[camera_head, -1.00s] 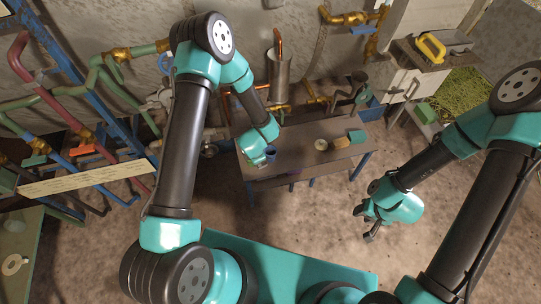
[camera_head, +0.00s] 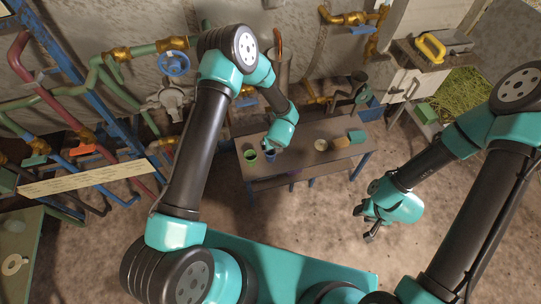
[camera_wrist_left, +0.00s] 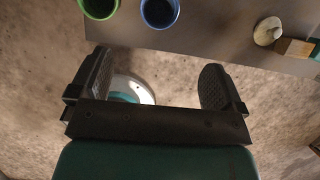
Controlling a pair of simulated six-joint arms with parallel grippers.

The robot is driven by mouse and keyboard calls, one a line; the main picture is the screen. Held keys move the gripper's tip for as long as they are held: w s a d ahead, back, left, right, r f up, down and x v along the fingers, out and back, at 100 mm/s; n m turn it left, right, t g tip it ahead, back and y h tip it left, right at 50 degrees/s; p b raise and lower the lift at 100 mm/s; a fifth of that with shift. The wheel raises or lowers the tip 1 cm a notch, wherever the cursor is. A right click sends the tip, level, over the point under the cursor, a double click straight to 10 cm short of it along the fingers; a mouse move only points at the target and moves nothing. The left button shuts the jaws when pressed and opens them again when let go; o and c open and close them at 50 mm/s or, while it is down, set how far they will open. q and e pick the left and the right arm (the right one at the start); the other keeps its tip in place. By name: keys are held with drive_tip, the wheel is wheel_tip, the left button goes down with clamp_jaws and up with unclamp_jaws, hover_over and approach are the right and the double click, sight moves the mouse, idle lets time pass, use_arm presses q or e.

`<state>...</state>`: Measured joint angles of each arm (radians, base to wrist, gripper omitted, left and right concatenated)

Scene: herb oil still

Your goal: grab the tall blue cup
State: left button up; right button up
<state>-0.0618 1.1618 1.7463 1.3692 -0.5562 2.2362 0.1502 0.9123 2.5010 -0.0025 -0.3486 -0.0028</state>
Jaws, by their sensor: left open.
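The blue cup (camera_head: 270,154) stands upright at the table's front left, just right of a green cup (camera_head: 251,155). In the left wrist view the blue cup (camera_wrist_left: 160,12) is cut by the top edge, and the green cup (camera_wrist_left: 98,7) is to its left. My left gripper (camera_wrist_left: 158,88) is open and empty there, with the blue cup beyond its fingers. My right gripper (camera_head: 364,222) is open and empty, over the floor right of the table.
Pipes and a blue valve wheel (camera_head: 174,63) crowd the wall at left.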

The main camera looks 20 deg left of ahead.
use_arm(q)
approach(270, 154)
drive_tip(key=shift+w+a+f, duration=0.15)
drive_tip(key=shift+w+a, duration=0.05)
drive_tip(key=shift+f, duration=0.1)
idle(0.4)
drive_tip(key=shift+s+x, duration=0.2)
drive_tip(key=shift+x, duration=2.3)
drive_tip(key=shift+d+f, duration=0.1)
drive_tip(key=shift+c, duration=0.3)
drive_tip(key=c, duration=0.9)
